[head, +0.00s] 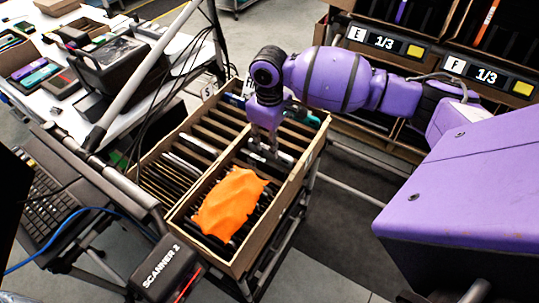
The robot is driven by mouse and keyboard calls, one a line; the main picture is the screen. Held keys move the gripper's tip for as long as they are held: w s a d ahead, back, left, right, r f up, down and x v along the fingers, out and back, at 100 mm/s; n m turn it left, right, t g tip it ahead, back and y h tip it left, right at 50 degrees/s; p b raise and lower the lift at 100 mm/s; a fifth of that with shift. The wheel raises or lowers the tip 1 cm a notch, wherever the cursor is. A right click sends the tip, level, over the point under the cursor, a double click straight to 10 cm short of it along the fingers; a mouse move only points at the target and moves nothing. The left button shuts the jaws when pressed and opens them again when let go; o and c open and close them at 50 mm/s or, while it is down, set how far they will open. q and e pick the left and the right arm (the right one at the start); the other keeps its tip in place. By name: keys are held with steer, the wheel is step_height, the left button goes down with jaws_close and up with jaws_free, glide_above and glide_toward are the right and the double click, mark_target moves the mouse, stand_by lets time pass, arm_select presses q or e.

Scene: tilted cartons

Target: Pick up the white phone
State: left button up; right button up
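A cardboard carton (172,217) with slotted rows holds several thin devices standing on edge. My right gripper (271,143) points down into the carton's right row, towards its far end. A pale-edged device (284,156) shows right at its fingertips; I cannot tell whether the fingers are closed on it. More light-edged devices (184,164) stand in the left row. Which of these is the white phone is too small to tell. My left gripper is not in view.
A crumpled orange piece (230,202) covers the near part of the right row. A laptop keyboard (45,205) and cables are at left. Shelf bins labelled E and F (455,66) stand behind my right arm.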

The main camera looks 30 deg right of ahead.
mark_target(269, 149)
step_height(269, 149, down, 3)
steer(key=shift+f, duration=0.1)
jaws_close()
